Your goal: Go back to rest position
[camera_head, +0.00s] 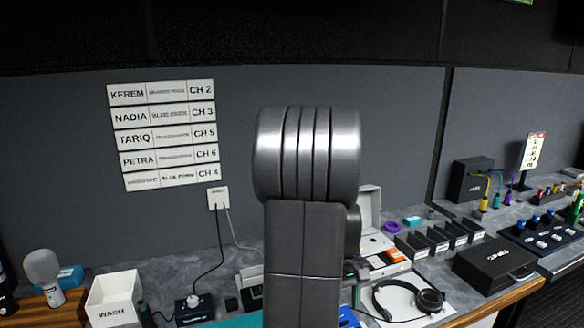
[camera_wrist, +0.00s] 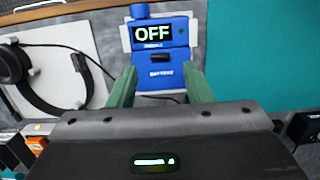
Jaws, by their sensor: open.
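My gripper (camera_wrist: 160,75) shows in the wrist view with its two green fingers spread apart and nothing held between them. Beyond the fingertips lies a blue device (camera_wrist: 175,56) with a lit display reading OFF and a dark switch below it. I cannot tell how far the fingers are from it. A sliver of blue (camera_head: 347,318) shows right beside the arm there.
Black headphones (camera_head: 430,301) lie on a white mat (camera_head: 395,306) right of my arm. A teal mat (camera_wrist: 262,55) lies right of the blue device. A white WASH bin (camera_head: 113,300) and a microphone (camera_head: 43,272) stand at left. Black cases and cables crowd the right counter.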

